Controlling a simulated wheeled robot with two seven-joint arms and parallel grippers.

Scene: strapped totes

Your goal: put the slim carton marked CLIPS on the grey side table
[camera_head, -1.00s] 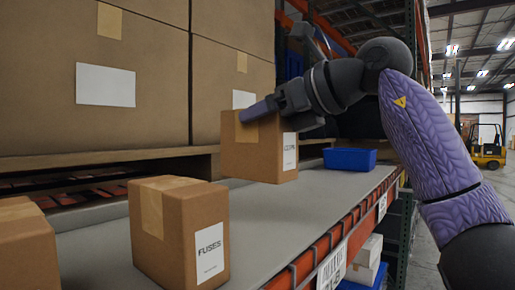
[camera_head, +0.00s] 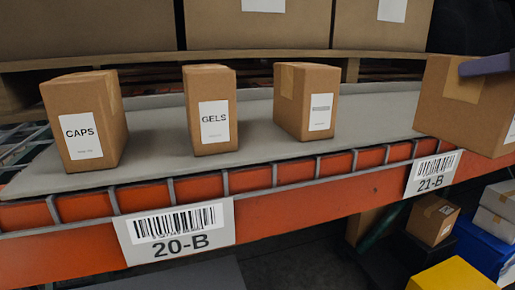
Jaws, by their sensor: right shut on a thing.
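A brown carton (camera_head: 462,108) is at the right edge, cut off by the frame. Its label (camera_head: 511,132) shows only in part and cannot be read. My right gripper (camera_head: 486,65) shows only as a purple finger against the carton's upper part; it is shut on this carton, which overlaps the shelf's front edge in the picture. No carton in view reads CLIPS. On the shelf stand a carton marked CAPS (camera_head: 84,124), a slimmer one marked GELS (camera_head: 211,112) and a third carton (camera_head: 306,102) whose label is too blurred to read. The grey side table and my left gripper are out of view.
Large boxes (camera_head: 85,25) stand on a pallet behind. A yellow box (camera_head: 452,277) and a blue bin (camera_head: 484,247) sit below right. Shelf right of the third carton is clear.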

